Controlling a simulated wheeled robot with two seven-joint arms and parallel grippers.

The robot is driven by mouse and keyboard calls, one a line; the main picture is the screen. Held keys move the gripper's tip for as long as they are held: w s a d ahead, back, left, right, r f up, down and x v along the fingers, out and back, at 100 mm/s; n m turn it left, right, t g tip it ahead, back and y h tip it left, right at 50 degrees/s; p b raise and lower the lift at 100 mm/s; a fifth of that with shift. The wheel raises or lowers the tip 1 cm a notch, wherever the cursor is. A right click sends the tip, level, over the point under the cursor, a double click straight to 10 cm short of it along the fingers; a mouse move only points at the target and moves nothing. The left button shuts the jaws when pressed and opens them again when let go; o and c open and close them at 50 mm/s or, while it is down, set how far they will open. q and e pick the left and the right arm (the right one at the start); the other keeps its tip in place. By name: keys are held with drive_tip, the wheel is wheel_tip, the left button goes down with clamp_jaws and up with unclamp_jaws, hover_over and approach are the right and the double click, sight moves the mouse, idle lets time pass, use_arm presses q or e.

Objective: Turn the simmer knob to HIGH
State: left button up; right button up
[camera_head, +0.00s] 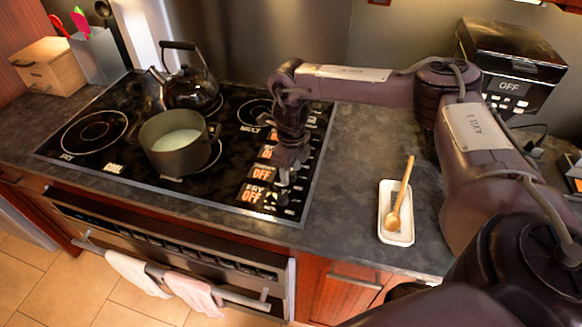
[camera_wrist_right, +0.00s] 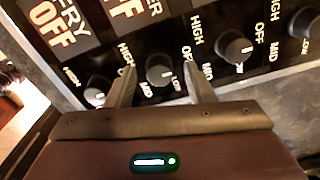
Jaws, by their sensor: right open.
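The simmer knob (camera_wrist_right: 160,68) is a round dark knob with a grey face on the cooktop's control strip. In the right wrist view it sits between the two fingers of my right gripper (camera_wrist_right: 158,66), which is open around it. Whether a finger touches it I cannot tell. The display beside it, ending in "MER", reads OFF (camera_wrist_right: 130,8). In the head view my right gripper (camera_head: 286,174) points down over the strip and hides this knob. My left gripper is not in view.
Another knob (camera_wrist_right: 97,90) is close on the left, beside the FRY display, and another knob (camera_wrist_right: 233,46) is on the right. A pot (camera_head: 178,143) and kettle (camera_head: 191,88) stand on the cooktop (camera_head: 95,160). A spoon rest (camera_head: 397,232) with a wooden spoon lies on the counter.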

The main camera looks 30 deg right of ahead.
drive_tip(key=c, duration=1)
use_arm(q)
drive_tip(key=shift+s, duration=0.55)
